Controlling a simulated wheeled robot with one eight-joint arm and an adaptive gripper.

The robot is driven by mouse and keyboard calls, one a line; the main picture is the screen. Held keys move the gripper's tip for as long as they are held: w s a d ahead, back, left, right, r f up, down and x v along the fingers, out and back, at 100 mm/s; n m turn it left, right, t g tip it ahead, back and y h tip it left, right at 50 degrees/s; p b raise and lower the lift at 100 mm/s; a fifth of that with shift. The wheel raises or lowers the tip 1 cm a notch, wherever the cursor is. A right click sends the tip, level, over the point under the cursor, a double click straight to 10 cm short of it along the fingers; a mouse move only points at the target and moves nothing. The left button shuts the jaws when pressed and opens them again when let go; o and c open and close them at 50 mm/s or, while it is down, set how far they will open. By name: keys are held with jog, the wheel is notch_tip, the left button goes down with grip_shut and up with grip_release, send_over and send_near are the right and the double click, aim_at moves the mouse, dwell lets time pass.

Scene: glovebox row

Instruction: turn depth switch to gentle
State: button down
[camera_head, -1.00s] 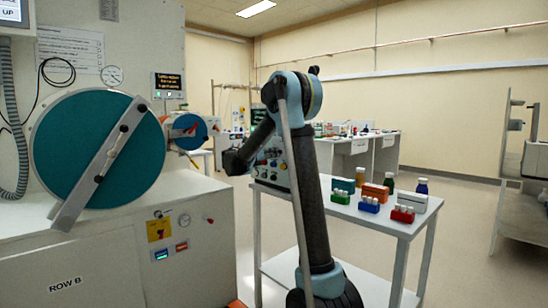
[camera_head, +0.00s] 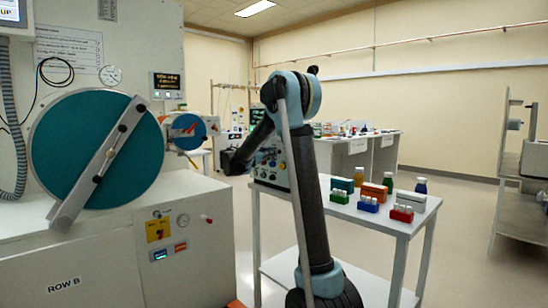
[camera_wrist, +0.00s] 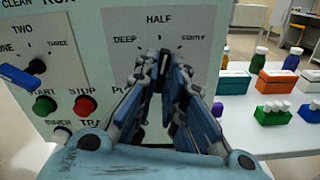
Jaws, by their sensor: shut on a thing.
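The depth switch's plate (camera_wrist: 195,20) is in the wrist view, with HALF at the top, DEEP at left and GENTLE at right. My gripper (camera_wrist: 165,62) is in front of its dial, fingers closed together on the switch's knob. The fingers hide the knob, so I cannot tell which mark it points to. In the head view my gripper (camera_head: 234,161) is at the left side of the control panel (camera_head: 270,168), small and dark.
Left of the plate are a blue-handled selector (camera_wrist: 22,76), a green START button (camera_wrist: 45,106) and a red STOP button (camera_wrist: 86,104). A white table (camera_head: 345,207) with bottles and coloured racks stands to the right. A large teal round door (camera_head: 75,135) is at left.

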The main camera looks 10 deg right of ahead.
jog(key=shift+a+m, duration=0.25)
jog(key=shift+m, duration=0.05)
jog(key=c, duration=1.7)
grip_release()
jog(key=shift+d, duration=0.1)
jog(key=v, duration=1.2)
jog(key=shift+w+f, duration=0.1)
